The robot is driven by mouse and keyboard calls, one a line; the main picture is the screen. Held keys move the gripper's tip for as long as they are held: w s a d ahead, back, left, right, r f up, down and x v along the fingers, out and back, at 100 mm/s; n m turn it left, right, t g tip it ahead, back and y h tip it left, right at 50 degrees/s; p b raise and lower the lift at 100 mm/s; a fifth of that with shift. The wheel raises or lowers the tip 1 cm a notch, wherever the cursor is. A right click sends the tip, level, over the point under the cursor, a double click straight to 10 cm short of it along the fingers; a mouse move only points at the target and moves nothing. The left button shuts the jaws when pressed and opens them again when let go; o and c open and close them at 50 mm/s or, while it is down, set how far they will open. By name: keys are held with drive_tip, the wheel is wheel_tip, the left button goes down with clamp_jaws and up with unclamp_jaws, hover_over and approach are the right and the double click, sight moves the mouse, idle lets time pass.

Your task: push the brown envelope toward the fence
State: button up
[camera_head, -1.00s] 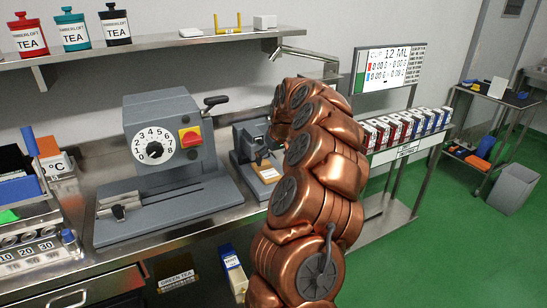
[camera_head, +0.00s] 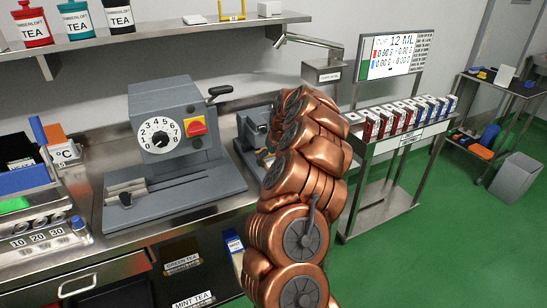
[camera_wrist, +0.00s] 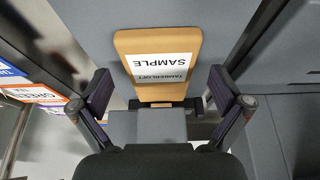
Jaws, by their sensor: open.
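The brown envelope (camera_wrist: 157,40) lies flat on a grey surface in the wrist view, with a white label reading SAMPLE that appears upside down. My gripper (camera_wrist: 160,88) is open, one dark finger on each side of the envelope's lower end, with gaps on both sides. A grey block (camera_wrist: 148,126) sits just below the envelope between the fingers, with a thin brown strip at its top edge. I cannot tell for sure which part is the fence. In the head view my copper arm reaches over the small grey machine (camera_head: 252,128) and hides the envelope.
A larger grey machine with a dial (camera_head: 160,138) stands left of my arm on the steel bench. A rack of several coloured boxes (camera_head: 405,118) stands to the right. A shelf with tea tins (camera_head: 75,22) runs above. Green floor (camera_head: 420,240) is open at right.

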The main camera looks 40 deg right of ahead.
drive_tip(key=c, duration=1.2)
drive_tip(key=shift+w, duration=0.15)
drive_tip(key=shift+w+d, duration=0.3)
drive_tip(key=shift+w, duration=0.2)
drive_tip(key=shift+w+d, duration=0.25)
drive_tip(key=shift+w, duration=0.2)
drive_tip(key=o, duration=1.2)
drive_tip(key=shift+w+a, duration=0.1)
